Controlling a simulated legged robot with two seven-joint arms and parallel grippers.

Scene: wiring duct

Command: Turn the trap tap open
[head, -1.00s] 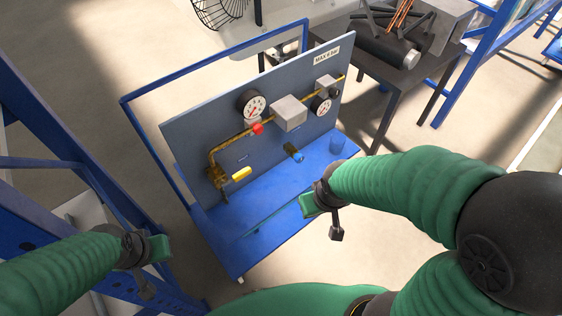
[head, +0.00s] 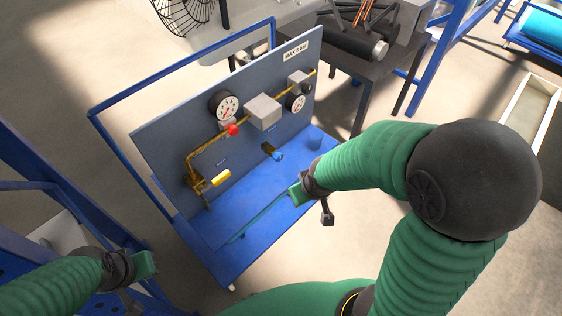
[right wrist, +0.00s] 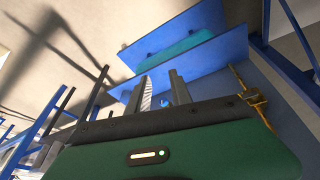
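The tap with the blue handle (head: 277,155) sits low on the grey upright panel (head: 160,140). A tap with a yellow handle (head: 220,178) is further left, and a red knob (head: 233,130) is on the brass pipe above. Which one is the trap tap is not readable. My right gripper (head: 296,194) is in front of the panel, below and right of the blue handle, apart from it. In the right wrist view its two fingers (right wrist: 158,85) are spread and empty, with a blue spot (right wrist: 167,104) seen between them. My left gripper (head: 146,265) is at lower left, away from the panel; its fingers are unclear.
A blue tray base (head: 235,255) lies under the panel. Gauges (head: 224,105) and a grey box (head: 262,111) are on the pipe. A blue frame (head: 105,135) stands behind. A dark table (head: 345,65) is behind right. Blue racking (head: 30,185) is near my left arm.

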